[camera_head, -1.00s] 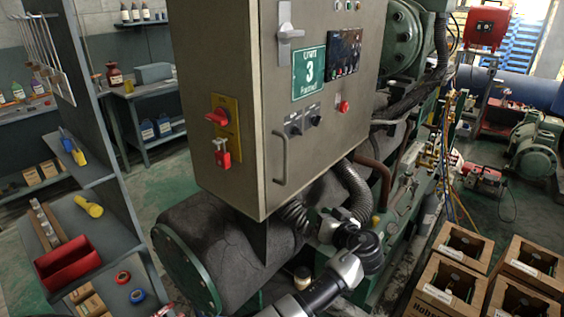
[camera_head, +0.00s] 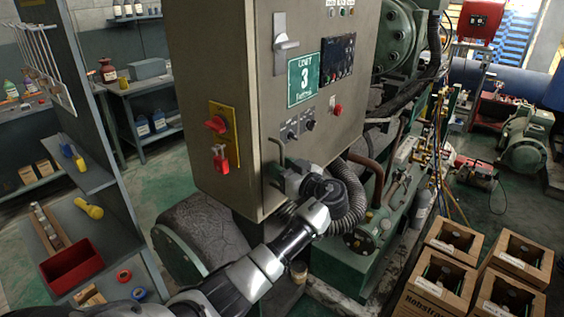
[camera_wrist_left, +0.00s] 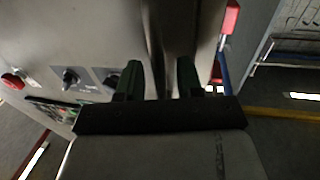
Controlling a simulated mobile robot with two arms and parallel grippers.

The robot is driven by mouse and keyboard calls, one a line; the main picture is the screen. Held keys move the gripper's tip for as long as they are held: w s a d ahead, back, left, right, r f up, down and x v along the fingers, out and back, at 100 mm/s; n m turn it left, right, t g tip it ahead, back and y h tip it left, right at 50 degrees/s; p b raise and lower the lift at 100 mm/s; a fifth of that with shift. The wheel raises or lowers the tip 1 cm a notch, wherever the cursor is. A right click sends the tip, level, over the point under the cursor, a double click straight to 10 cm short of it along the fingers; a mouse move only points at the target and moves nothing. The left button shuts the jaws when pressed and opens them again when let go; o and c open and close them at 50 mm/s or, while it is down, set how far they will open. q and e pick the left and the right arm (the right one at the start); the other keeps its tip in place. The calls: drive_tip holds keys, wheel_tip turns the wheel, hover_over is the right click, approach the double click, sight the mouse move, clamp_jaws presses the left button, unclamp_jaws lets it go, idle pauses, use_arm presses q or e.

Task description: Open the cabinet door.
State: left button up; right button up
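The grey electrical cabinet (camera_head: 225,95) stands in the middle of the head view, and its front door (camera_head: 300,105) appears closed. The door's vertical bar handle (camera_head: 282,148) is at the lower left of the door, with its lower part hidden by my gripper. My left gripper (camera_head: 282,178) is at the handle, in front of the door. In the left wrist view its two dark green fingers (camera_wrist_left: 158,80) are apart, with a dark upright shape between them that may be the handle. I cannot tell whether they touch it. My right gripper is not in view.
A red rotary switch (camera_head: 216,125) and a red lockout (camera_head: 220,158) sit on the cabinet's left side. Knobs (camera_head: 300,128) and a red button (camera_head: 337,110) are on the door. A corrugated hose (camera_head: 348,195) runs close below. Open cardboard boxes (camera_head: 440,285) stand at lower right.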

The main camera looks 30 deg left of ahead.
use_arm(q)
drive_tip(key=shift+w+a, duration=0.1)
drive_tip(key=shift+a, duration=0.15)
clamp_jaws()
drive_tip(key=shift+f, duration=0.1)
